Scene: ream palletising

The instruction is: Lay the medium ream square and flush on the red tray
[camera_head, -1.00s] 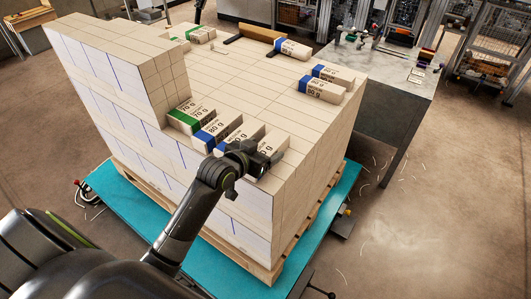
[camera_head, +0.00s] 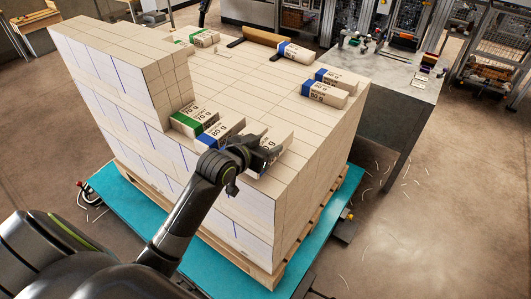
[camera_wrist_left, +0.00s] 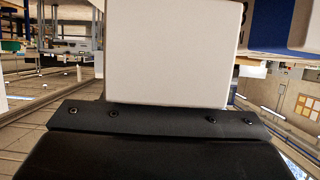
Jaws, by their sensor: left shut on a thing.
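My left gripper (camera_head: 264,152) is at the near edge of the big ream stack, shut on a pale ream (camera_head: 279,142). Its arm hides part of that ream. In the left wrist view the held ream shows as a plain pale face (camera_wrist_left: 172,55) rising above the dark gripper body. I cannot read its size label. A blue-ended ream (camera_head: 220,132) and a green-ended ream pair (camera_head: 195,119) lie just left of the gripper on the stack. I see no red tray in either view. My right gripper is not in view.
The pale stack (camera_head: 255,85) stands on a wooden pallet over a teal platform (camera_head: 130,197), with a taller block at left. Blue-ended reams (camera_head: 325,94) lie near its right edge. A grey worktable (camera_head: 395,80) stands beyond. The stack's middle top is mostly clear.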

